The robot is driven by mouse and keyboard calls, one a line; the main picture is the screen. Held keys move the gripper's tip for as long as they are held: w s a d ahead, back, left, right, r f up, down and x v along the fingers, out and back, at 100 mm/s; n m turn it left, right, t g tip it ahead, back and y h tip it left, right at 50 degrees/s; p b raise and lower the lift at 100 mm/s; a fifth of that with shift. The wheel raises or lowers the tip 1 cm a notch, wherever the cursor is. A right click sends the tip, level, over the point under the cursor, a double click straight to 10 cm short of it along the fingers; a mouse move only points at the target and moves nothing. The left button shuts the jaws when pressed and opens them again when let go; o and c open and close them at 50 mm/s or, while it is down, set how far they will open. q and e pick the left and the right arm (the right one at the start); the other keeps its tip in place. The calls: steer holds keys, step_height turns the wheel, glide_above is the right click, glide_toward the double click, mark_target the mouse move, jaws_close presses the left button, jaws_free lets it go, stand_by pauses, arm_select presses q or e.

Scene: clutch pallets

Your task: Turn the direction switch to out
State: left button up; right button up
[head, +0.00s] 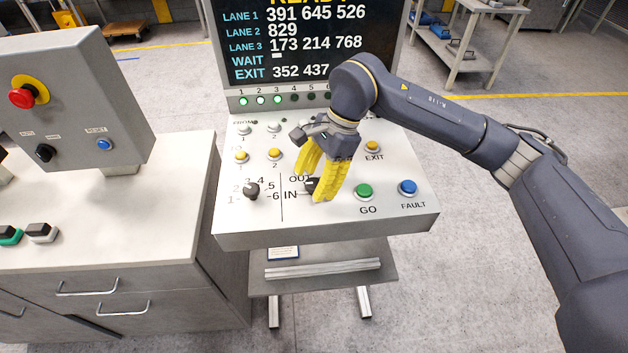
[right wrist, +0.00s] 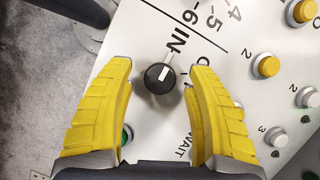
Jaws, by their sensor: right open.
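The direction switch (head: 311,186) is a small dark knob on the white sloped panel (head: 228,220), beside the OUT and IN labels. In the head view my fingers partly hide it. The right wrist view shows the knob (right wrist: 160,78) whole, with its white pointer line aimed toward IN; the OUT label there is partly covered by a finger. My right gripper (head: 314,189) is open, its yellow fingers pointing down at the panel. In the wrist view the fingertips (right wrist: 160,66) stand on either side of the knob, with gaps on both sides. My left gripper is out of view.
A numbered selector knob (head: 251,190) is left of the switch. The green GO button (head: 364,191), blue FAULT button (head: 408,187) and yellow EXIT button (head: 372,147) lie to the right. A display (head: 300,45) rises behind. A grey box with a red button (head: 22,98) stands at left.

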steer(key=shift+f, duration=0.15)
jaws_close()
stand_by(0.4)
